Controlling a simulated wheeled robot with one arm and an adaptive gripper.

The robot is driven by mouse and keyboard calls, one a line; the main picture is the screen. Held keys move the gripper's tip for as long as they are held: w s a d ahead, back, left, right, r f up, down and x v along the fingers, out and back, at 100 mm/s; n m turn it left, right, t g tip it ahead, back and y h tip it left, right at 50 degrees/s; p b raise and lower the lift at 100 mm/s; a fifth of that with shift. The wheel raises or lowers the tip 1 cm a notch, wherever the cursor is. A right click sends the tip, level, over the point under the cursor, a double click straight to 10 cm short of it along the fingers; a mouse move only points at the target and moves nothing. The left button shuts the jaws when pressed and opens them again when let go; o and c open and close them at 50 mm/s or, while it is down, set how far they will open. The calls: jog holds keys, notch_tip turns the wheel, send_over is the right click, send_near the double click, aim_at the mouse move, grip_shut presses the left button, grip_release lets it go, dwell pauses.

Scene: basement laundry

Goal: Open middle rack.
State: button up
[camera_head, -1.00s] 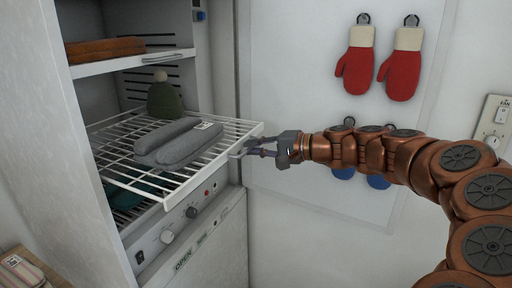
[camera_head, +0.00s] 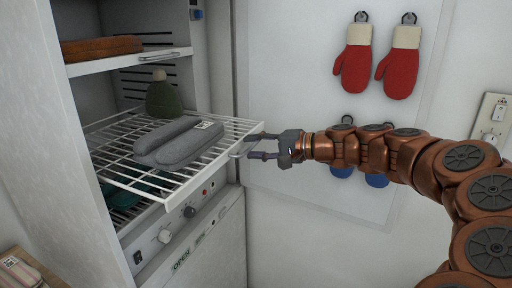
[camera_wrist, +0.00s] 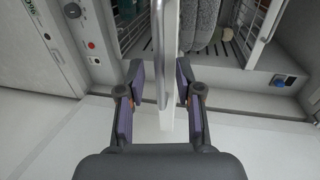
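The middle rack (camera_head: 225,157) is a white wire shelf pulled well out of the white cabinet. It carries a pair of grey, long padded items (camera_head: 182,143) and a dark green knit hat (camera_head: 163,98). My gripper (camera_head: 250,146) is at the rack's front edge, with its fingers apart. In the wrist view, the rack's metal handle bar (camera_wrist: 161,40) runs between the two open fingers (camera_wrist: 159,75), with a visible gap on each side.
An upper shelf (camera_head: 120,63) holds an orange-brown folded item (camera_head: 102,47). Knobs (camera_head: 165,236) are on the panel below the rack. Red mittens (camera_head: 355,62) hang on the wall, with blue ones lower, behind my arm. A wooden surface (camera_head: 45,275) is at bottom left.

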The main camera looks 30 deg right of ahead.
jog(key=v, duration=1.2)
dwell(0.4)
jog(key=s+a+f+n+g+p, duration=0.1)
jog(key=a+f+n+g, duration=0.15)
jog(key=a, duration=0.55)
jog(key=a+f+n+g+p, duration=0.15)
jog(key=a+g, duration=0.25)
jog(key=a, duration=0.5)
jog(key=s+a+f+n+g+h+p, duration=0.2)
jog(key=s+a+f+n+g, duration=0.3)
jog(key=s+a, duration=0.4)
jog(key=s+d+f+n+g+h+p, duration=0.1)
jog(key=s+d+f+h, duration=0.1)
jog(key=s, duration=0.5)
jog(key=s+d+f+g+h+p, duration=0.1)
jog(key=s+d+f+g+h, duration=0.1)
jog(key=s+f+h, duration=0.3)
jog(key=shift+s+f+n, duration=0.4)
jog(key=shift+s+f, duration=0.05)
jog(key=shift+s, duration=0.75)
